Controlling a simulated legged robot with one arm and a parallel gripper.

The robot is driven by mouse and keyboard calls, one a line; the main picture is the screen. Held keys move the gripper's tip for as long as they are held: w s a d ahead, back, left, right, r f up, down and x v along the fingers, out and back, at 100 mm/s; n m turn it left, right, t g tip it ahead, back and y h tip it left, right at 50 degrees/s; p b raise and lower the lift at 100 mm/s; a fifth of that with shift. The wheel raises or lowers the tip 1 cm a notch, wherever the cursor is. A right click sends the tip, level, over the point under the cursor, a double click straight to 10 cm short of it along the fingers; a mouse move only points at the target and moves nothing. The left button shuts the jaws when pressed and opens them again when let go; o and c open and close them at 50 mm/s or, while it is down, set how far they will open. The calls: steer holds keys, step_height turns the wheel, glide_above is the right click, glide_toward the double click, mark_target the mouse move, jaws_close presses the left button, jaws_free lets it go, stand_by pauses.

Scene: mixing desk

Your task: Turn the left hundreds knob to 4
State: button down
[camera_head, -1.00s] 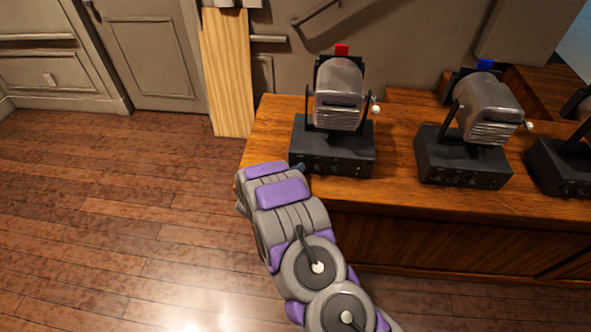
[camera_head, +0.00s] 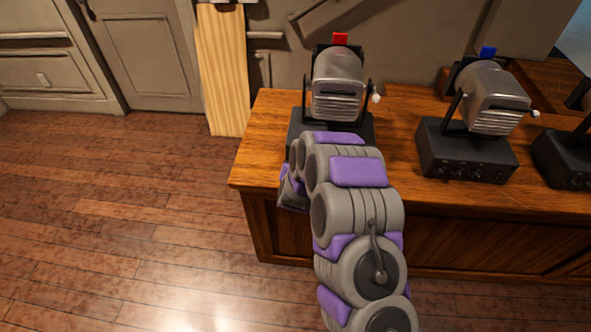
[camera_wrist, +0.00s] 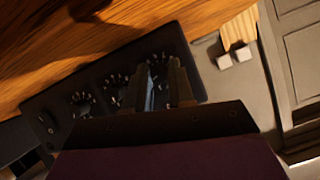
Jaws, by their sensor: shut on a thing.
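The left black box (camera_head: 366,128) stands on the wooden desk under a silver lamp head with a red tag (camera_head: 340,39). My arm covers its front face and knobs in the head view, and my gripper is hidden there. In the wrist view, the box's dark panel (camera_wrist: 45,104) lies tilted with several dials with white marks. My gripper (camera_wrist: 160,68) is shut at the dial nearest the panel's right end in that view. The knob between its fingers is mostly hidden. The dial numbers are too small to read.
A second black box (camera_head: 465,155) with a lamp and a blue tag (camera_head: 488,53) stands to the right, with a third at the edge. The desk (camera_head: 262,140) is bare at its left end. The floor to the left (camera_head: 110,220) is clear.

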steer(key=m, duration=0.1)
steer(key=m+y+b, duration=0.1)
steer(key=m+y, duration=0.1)
steer(key=shift+s+d+f, duration=0.15)
steer(key=shift+d+f, duration=0.1)
steer(key=shift+f, duration=0.05)
steer(key=shift+d+m+t+y+b, duration=0.15)
steer(key=shift+m+t+y, duration=0.2)
steer(key=shift+m+y, duration=0.45)
steer(key=shift+a+m+t+y+b, duration=0.15)
steer(key=shift+m+t+y, duration=0.2)
steer(key=shift+m+y, duration=0.4)
steer(key=shift+d+m, duration=0.1)
steer(key=shift+m, duration=0.15)
steer(key=c, duration=1.3)
jaws_free()
steer(key=shift+o, duration=0.2)
